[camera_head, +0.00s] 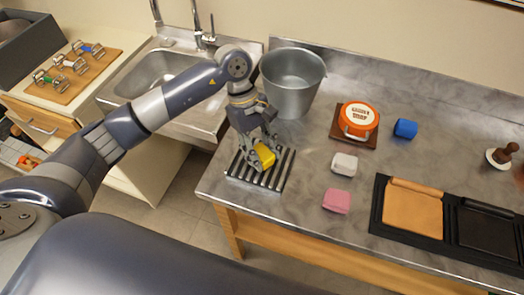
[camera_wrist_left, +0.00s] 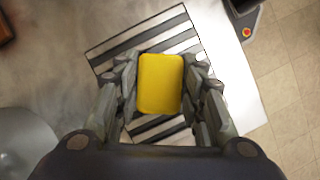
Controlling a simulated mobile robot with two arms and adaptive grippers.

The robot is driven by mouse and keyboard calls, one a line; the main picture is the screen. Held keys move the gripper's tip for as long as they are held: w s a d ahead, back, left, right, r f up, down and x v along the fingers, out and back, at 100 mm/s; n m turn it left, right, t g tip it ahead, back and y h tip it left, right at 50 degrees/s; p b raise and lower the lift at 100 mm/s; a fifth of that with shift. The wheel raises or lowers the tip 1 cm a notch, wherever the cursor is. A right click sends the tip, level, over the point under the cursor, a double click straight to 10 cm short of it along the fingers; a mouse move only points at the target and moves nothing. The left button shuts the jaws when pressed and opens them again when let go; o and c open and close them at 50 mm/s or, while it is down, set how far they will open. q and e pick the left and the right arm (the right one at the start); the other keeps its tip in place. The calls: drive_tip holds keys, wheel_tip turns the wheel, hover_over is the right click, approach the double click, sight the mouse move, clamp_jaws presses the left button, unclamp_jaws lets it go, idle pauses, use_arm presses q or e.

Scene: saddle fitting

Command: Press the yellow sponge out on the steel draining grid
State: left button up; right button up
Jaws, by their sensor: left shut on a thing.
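The yellow sponge (camera_head: 265,155) is between the fingers of my left gripper (camera_head: 257,152), which is shut on it. In the left wrist view the sponge (camera_wrist_left: 160,84) sits between both fingers of the left gripper (camera_wrist_left: 160,92). The steel draining grid (camera_head: 275,180), a set of light bars with dark gaps, lies at the left front corner of the steel counter. It also shows in the left wrist view (camera_wrist_left: 125,45), behind the sponge. The sponge is over the grid; I cannot tell whether it touches the bars. My right gripper is not in view.
A grey metal bucket (camera_head: 291,85) stands just behind the grid. A white block (camera_head: 344,164), a pink block (camera_head: 337,201), a blue block (camera_head: 405,128) and an orange tin (camera_head: 358,117) are to the right. The counter's front edge is close to the grid.

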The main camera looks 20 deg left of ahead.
sight(262, 152)
use_arm(q)
drive_tip(key=shift+s+f+b, duration=0.2)
drive_tip(key=shift+f+b, duration=0.15)
idle(1.1)
drive_tip(key=shift+w+r+p, duration=0.15)
drive_tip(key=shift+r+p, duration=0.2)
drive_tip(key=shift+r, duration=0.6)
drive_tip(key=shift+r+p, duration=0.9)
drive_tip(key=shift+r, duration=1.9)
drive_tip(key=shift+f, duration=0.1)
